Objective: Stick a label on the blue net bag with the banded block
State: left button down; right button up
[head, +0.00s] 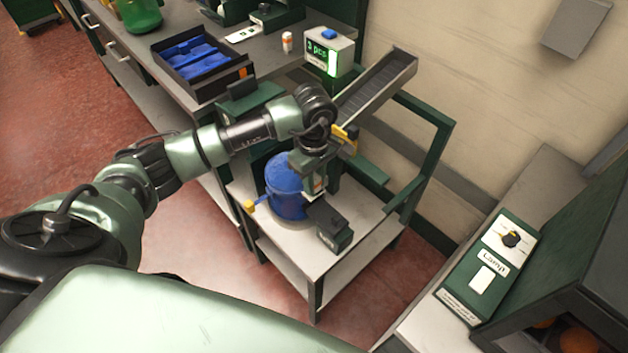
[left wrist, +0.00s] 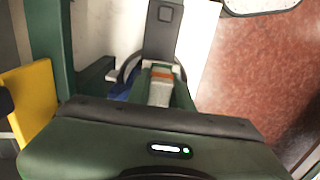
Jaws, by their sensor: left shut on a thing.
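The blue net bag (head: 285,186) stands on the pale top of a small side table. My left gripper (head: 316,184) is just to its right, pointing down and shut on the banded block. In the left wrist view the block (left wrist: 160,88) shows pale with an orange band, between my fingers (left wrist: 162,90). A sliver of the blue bag (left wrist: 122,92) shows behind the fingers there. My arm and gripper hide part of the bag; whether the block touches it I cannot tell. My right gripper is not in view.
A dark green device (head: 330,226) stands near the table's front right corner. A grey chute (head: 378,88) slopes above the table. Behind are a "3 pcs" display (head: 329,52) and a tray with blue inserts (head: 160,66). A lamp switch panel (head: 487,264) is at right.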

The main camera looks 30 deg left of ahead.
pick_arm(q)
jog(key=shift+f, duration=0.25)
jog(key=shift+b, duration=0.45)
dwell(1.2)
jog(key=shift+r+p, duration=0.55)
jog(key=shift+r, duration=0.35)
jog(key=shift+r+p, duration=1.35)
jog(key=shift+r, duration=1.3)
